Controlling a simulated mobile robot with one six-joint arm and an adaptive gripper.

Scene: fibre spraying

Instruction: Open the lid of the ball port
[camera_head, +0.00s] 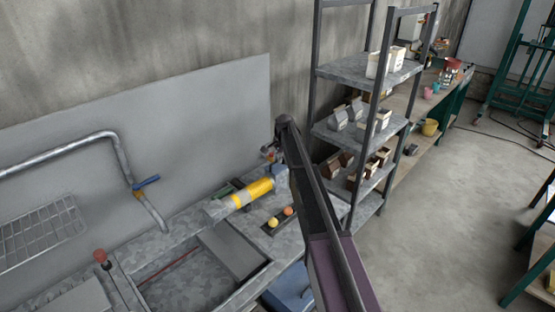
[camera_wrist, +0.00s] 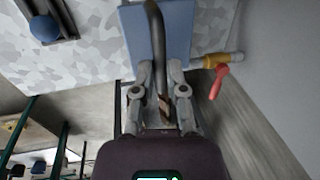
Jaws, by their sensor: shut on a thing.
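In the wrist view, my gripper (camera_wrist: 157,78) has its two fingers closed on a dark grey curved bar (camera_wrist: 158,38). The bar stands in front of a flat blue panel (camera_wrist: 178,22) and looks like a handle. I cannot tell for sure whether the panel is the port's lid, or whether it is open. In the head view, a yellow cylinder (camera_head: 252,192) with grey ends lies on the bench, and a small blue part (camera_head: 279,170) shows at its right end. My arm hides most of that end and the gripper's contact there.
A dark tray (camera_head: 267,229) holds an orange ball (camera_head: 288,211) and a yellow ball (camera_head: 272,223). The wrist view shows a blue ball (camera_wrist: 45,29) and a red valve handle (camera_wrist: 218,81). A metal shelf (camera_head: 368,71) stands right of my arm. Open floor lies beyond it.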

